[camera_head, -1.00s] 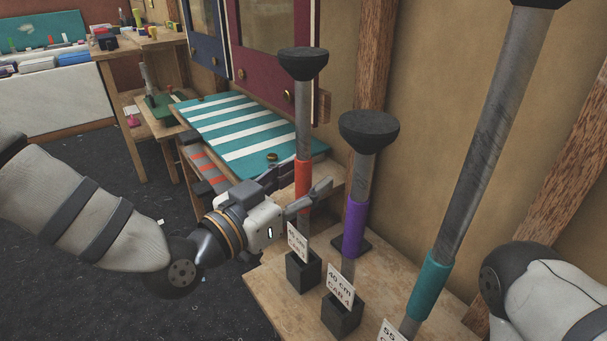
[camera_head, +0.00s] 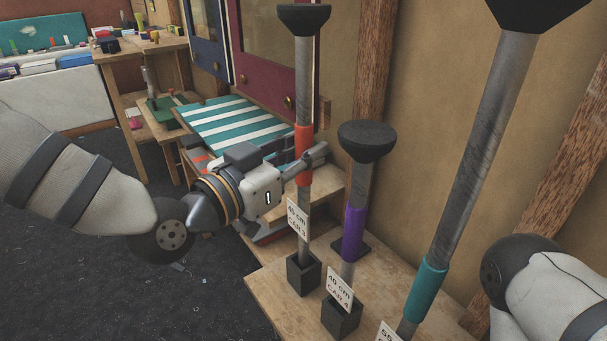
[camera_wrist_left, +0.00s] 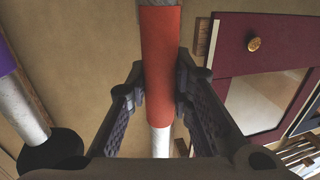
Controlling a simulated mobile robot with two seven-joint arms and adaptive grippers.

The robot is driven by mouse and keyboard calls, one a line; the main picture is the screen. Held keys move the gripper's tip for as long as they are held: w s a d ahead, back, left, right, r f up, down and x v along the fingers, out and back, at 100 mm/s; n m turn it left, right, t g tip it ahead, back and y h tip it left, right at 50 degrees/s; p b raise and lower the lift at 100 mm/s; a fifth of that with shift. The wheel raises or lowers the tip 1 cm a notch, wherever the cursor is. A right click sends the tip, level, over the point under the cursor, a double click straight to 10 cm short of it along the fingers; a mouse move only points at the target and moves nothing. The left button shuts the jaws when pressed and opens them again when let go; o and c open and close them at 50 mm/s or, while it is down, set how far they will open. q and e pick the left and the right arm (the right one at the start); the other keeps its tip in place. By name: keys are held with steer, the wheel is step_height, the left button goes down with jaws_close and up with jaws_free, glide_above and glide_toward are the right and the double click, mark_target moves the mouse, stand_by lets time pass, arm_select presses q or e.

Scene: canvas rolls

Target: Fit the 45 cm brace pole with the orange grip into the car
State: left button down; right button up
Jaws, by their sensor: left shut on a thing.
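The brace pole with the orange grip (camera_head: 303,150) stands upright, its dark cap at the top of the head view. My left gripper (camera_head: 307,163) is shut around the orange grip. In the left wrist view the orange grip (camera_wrist_left: 160,65) lies between the two dark fingers (camera_wrist_left: 162,105). A white tag (camera_head: 297,218) hangs low on the pole, above a dark square socket (camera_head: 303,272). I cannot tell whether the pole's lower end is clear of the socket. I cannot tell which thing is the car. My right gripper is out of view; only part of that arm shows.
A purple-grip pole (camera_head: 353,232) and a taller teal-grip pole (camera_head: 427,290) stand close on the right on the wooden bench (camera_head: 270,290). Behind are a striped teal-white panel (camera_head: 225,120), a burgundy door (camera_head: 262,75) and a wooden post (camera_head: 370,60).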

mark_target(297, 69)
arm_select(q)
step_height(297, 69, up, 7)
steer(key=shift+r+p, duration=0.1)
steer(key=shift+p, duration=0.95)
steer(key=shift+r+p, duration=1.1)
steer(key=shift+r, duration=1.45)
steer(key=shift+f, duration=0.1)
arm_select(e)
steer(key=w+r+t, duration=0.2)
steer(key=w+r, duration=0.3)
arm_select(q)
steer(key=shift+f, duration=0.1)
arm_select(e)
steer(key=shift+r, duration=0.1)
